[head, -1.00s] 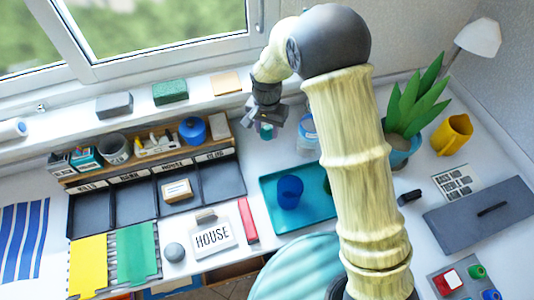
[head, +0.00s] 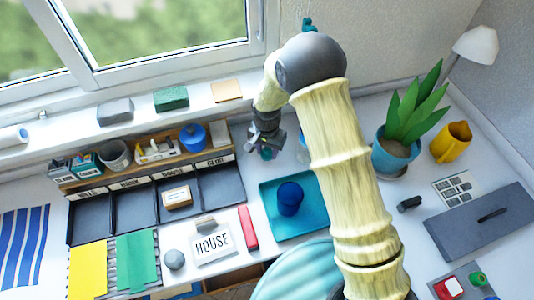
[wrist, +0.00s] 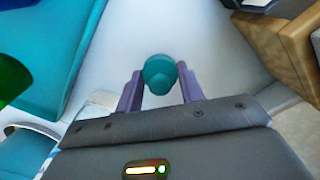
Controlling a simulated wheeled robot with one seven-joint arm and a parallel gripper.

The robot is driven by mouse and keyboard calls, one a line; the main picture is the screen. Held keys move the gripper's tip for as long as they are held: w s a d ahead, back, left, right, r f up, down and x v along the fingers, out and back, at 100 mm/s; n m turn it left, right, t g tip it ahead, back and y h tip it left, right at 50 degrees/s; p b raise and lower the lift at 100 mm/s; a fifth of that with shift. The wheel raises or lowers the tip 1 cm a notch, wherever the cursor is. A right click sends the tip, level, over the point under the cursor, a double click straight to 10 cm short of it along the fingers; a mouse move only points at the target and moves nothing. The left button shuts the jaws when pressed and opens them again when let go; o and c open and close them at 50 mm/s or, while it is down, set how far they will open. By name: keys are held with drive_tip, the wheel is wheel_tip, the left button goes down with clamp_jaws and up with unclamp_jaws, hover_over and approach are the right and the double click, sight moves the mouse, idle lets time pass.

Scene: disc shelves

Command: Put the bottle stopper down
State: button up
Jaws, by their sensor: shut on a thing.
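The bottle stopper is a small teal knob (wrist: 160,73), held between the two purple fingers of my gripper (wrist: 161,80) in the wrist view. In the head view the stopper (head: 267,154) shows just under my gripper (head: 265,142), over the white desk strip between the dark compartments and the teal tray. I cannot tell whether it touches the desk. A clear bluish container (head: 302,150) is mostly hidden behind my arm.
The teal tray (head: 270,213) with a blue cup (head: 290,198) lies in front of my gripper. To the left are dark labelled compartments (head: 221,184) and a wooden rack (head: 150,177). A potted plant (head: 393,155) stands right of my arm. White desk around the stopper is clear.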

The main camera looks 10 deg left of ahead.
sight(267, 149)
drive_tip(key=shift+f, duration=1.2)
drive_tip(key=shift+f, duration=0.1)
drive_tip(key=o, duration=0.9)
drive_tip(key=shift+o, duration=0.2)
wheel_tip(267, 149, up, 12)
drive_tip(key=shift+r, duration=0.1)
drive_tip(key=shift+d, duration=0.1)
